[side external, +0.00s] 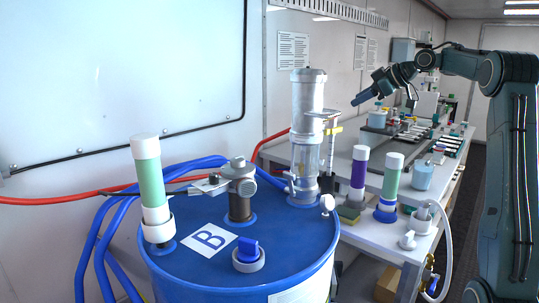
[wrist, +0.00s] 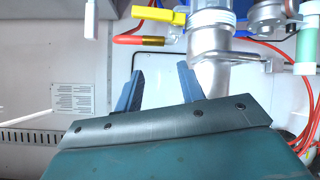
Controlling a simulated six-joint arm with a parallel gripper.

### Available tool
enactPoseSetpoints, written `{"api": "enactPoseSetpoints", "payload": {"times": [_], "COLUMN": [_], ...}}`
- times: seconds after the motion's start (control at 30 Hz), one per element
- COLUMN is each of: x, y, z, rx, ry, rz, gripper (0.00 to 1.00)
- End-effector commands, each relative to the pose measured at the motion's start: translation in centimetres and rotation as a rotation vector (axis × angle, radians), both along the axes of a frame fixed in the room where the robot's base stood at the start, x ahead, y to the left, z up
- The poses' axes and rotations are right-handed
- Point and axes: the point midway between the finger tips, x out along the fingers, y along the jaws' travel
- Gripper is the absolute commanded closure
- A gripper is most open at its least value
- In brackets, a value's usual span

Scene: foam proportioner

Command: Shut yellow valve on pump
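The yellow valve handle (wrist: 158,14) is at the top of the wrist view, lying roughly crosswise beside the pump's clear body (wrist: 212,16). A brass fitting with a red hose end (wrist: 138,40) is just below it. In the side view, the pump (side external: 308,125) stands upright on the blue drum, and a small yellow part (side external: 334,130) shows at its right side. My gripper (wrist: 160,68) has its two blue fingers apart with nothing between them. In the side view, my gripper (side external: 358,100) is in the air right of the pump, apart from the valve.
The blue drum (side external: 215,262) carries a grey fitting (side external: 240,190), a green-and-white cylinder (side external: 151,185) and a blue cap (side external: 248,252). Blue and red hoses run behind it. A bench with purple (side external: 358,172) and green (side external: 391,178) cylinders stands to the right. Air around my gripper looks clear.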

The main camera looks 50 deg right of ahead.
Motion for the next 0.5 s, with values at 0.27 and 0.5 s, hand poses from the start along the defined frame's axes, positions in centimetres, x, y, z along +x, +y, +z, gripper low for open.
{"api": "enactPoseSetpoints", "payload": {"times": [0.27, 0.5], "x": [-1.3, -2.3], "y": [-0.7, -1.3], "z": [1.1, 2.0], "rx": [0.059, 0.098], "ry": [0.087, 0.148], "rz": [-0.088, -0.168], "gripper": [0.61, 0.61]}}
